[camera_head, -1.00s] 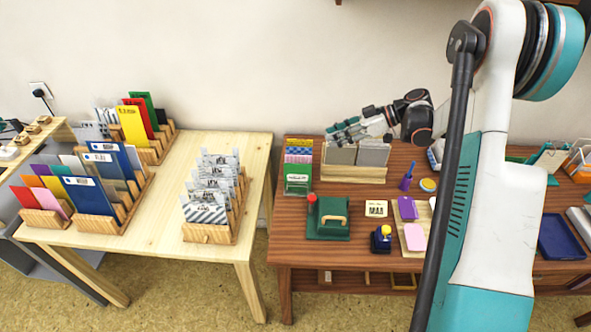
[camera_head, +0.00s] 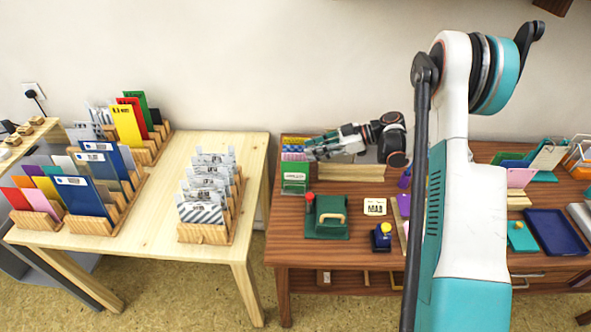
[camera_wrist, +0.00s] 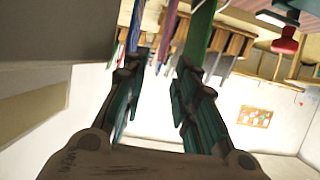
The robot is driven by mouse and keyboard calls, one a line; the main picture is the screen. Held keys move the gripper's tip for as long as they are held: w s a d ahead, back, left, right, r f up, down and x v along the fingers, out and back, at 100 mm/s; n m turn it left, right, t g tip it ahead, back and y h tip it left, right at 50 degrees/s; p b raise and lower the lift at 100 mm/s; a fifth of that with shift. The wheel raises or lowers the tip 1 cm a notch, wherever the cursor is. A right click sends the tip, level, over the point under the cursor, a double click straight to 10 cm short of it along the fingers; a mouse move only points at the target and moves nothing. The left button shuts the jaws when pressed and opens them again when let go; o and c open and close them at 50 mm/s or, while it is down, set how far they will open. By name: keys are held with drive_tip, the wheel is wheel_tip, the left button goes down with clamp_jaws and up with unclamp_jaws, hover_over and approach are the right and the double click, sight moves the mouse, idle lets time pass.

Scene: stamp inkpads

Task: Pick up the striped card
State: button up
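The striped card (camera_head: 201,213) is white with grey diagonal stripes. It stands in the front slot of a light wooden rack (camera_head: 203,235) on the pale table, in the head view. Several white cards with grey print stand behind it. My gripper (camera_head: 311,149) is well to the right of and behind the striped card, above the back of the dark wooden table. In the wrist view my gripper (camera_wrist: 158,78) has its two fingers apart with nothing held between them. I cannot make out the striped card in the wrist view.
The pale table (camera_head: 155,215) has bare space left of the card rack. Racks of coloured cards (camera_head: 85,200) stand farther left. A green stamp press (camera_head: 327,218) and a green-fronted card holder (camera_head: 294,183) stand on the dark table (camera_head: 300,240). A gap separates the tables.

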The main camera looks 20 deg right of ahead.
sight(285, 157)
drive_tip(key=b+x, duration=0.2)
drive_tip(key=x, duration=0.3)
drive_tip(key=shift+a, duration=0.15)
drive_tip(key=shift+c, duration=0.3)
clamp_jaws()
